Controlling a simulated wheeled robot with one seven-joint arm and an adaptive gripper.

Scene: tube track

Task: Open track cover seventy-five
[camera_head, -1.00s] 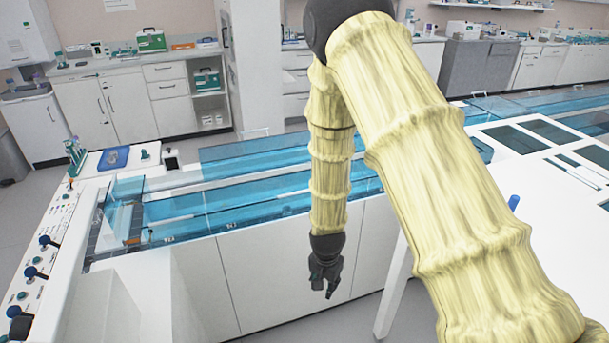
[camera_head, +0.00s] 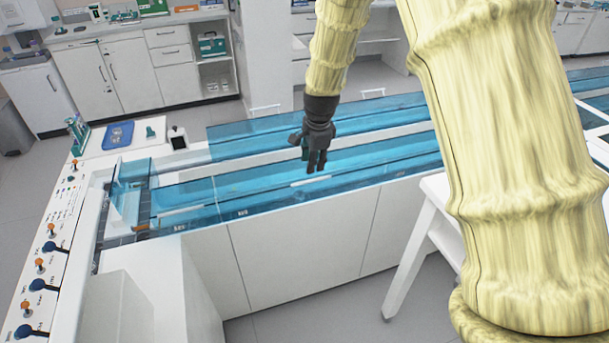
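A row of clear blue track covers lies along the white bench. The near cover (camera_head: 270,195) runs across the bench front, and small labels on its front edge are too small to read. A second blue cover (camera_head: 260,138) lies behind it. I cannot tell which one is seventy-five. My gripper (camera_head: 315,167) points down in front of the near cover in the picture, roughly over its middle. Its dark fingers sit close together, and I cannot tell whether they are open or shut. Nothing shows in them. I cannot tell whether it touches the cover.
A control panel with orange and blue knobs (camera_head: 45,265) runs along the left edge. A blue tray (camera_head: 117,135) and small bottles stand at the bench's back left. A white table (camera_head: 436,190) stands at the right, partly behind my arm. Grey floor is free in front.

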